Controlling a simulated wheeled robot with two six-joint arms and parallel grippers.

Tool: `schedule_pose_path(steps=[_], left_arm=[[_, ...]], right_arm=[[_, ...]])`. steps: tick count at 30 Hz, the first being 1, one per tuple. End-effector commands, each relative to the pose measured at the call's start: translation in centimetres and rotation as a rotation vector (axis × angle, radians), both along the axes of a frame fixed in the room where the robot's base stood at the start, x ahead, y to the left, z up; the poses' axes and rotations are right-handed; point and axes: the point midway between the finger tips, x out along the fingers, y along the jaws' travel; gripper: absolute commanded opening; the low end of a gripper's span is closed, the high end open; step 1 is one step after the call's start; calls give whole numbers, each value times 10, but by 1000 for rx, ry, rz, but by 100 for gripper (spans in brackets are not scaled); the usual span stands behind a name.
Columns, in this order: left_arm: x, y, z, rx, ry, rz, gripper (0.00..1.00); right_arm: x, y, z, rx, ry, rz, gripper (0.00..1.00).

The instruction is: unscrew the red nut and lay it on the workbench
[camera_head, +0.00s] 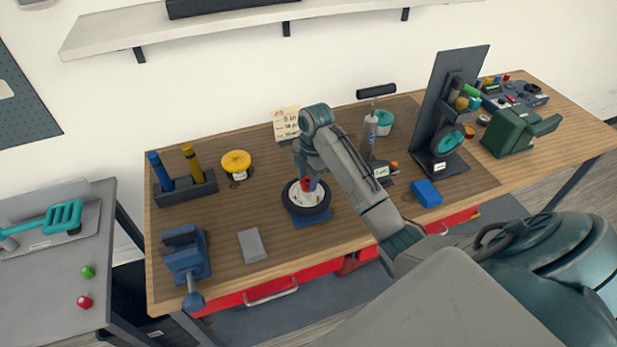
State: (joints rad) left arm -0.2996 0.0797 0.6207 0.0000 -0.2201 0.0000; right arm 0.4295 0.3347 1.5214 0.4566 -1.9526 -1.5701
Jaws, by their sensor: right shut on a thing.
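The red nut (308,184) shows at the hub of a small black-tyred wheel (322,204). The wheel lies flat on a blue base (307,222) near the middle of the wooden workbench (225,215). My right gripper (307,178) points down over the hub and is shut on the red nut, partly hiding it. Whether the nut is still on its thread cannot be seen. My left gripper is not in view.
A grey block (251,245) and a blue vise (186,258) are left of the wheel. A yellow spool (236,161) is behind left. A blue box (426,193) and dark upright stand (448,110) are right. Bare wood lies between block and spool.

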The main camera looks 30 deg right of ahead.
Motion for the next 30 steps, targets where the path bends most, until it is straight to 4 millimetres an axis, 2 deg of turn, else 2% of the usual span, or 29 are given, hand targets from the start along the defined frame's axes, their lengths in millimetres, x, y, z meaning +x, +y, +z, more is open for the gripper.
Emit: schedule_pose_path(steps=[6,15,16,19,30], left_arm=[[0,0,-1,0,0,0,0],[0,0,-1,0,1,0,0],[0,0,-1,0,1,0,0],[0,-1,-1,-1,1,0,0],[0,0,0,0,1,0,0]], right_arm=[[-2,3,-4,7,10,227,15],[-4,3,-5,9,13,266,15],[-4,3,-6,9,13,265,41],[-3,2,-5,7,12,263,60],[0,0,0,2,5,258,62]])
